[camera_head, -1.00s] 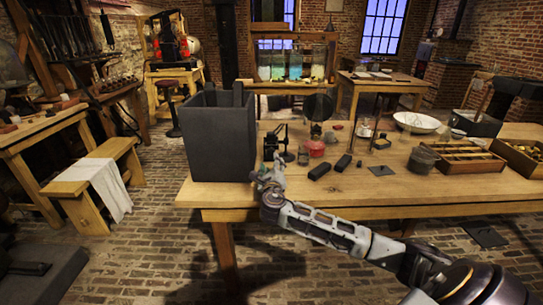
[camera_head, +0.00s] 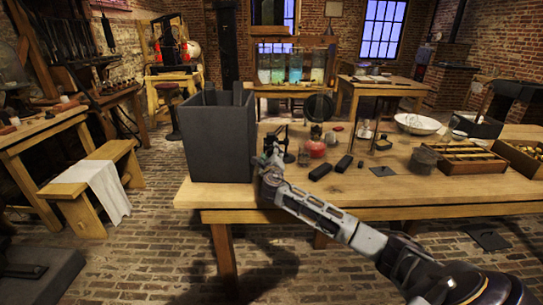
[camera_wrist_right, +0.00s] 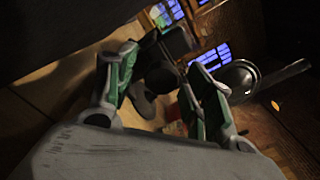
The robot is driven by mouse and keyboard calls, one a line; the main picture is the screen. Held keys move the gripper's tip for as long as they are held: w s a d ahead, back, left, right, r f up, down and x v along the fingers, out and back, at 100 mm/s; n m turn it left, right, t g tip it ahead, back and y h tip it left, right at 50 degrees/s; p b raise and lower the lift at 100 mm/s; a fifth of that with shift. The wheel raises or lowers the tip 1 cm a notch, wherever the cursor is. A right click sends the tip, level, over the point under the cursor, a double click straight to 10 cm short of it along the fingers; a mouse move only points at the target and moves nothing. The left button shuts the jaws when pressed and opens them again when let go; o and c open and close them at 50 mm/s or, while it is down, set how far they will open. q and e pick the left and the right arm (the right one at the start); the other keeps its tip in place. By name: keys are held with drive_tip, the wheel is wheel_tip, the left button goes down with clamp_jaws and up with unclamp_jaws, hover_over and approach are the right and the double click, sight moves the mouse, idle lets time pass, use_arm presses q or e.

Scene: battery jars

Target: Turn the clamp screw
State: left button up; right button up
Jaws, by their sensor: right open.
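A small black upright device (camera_head: 284,137), which may carry the clamp screw, stands on the table just right of the dark grey box. My right gripper (camera_head: 272,157) is in front of it and partly hides it; the screw itself cannot be made out. In the right wrist view, my right gripper (camera_wrist_right: 165,78) has its green-and-grey fingers apart. A dark rounded part (camera_wrist_right: 160,79) shows between or beyond them; I cannot tell whether they touch it. My left gripper is not in view.
The tall dark grey box (camera_head: 218,140) stands close to the left of my right gripper. A red round-bodied vessel (camera_head: 316,149), black blocks (camera_head: 320,172) and a white bowl (camera_head: 417,124) stand to the right.

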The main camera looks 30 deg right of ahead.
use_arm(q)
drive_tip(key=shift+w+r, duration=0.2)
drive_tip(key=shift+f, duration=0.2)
use_arm(e)
drive_tip(key=c, duration=1)
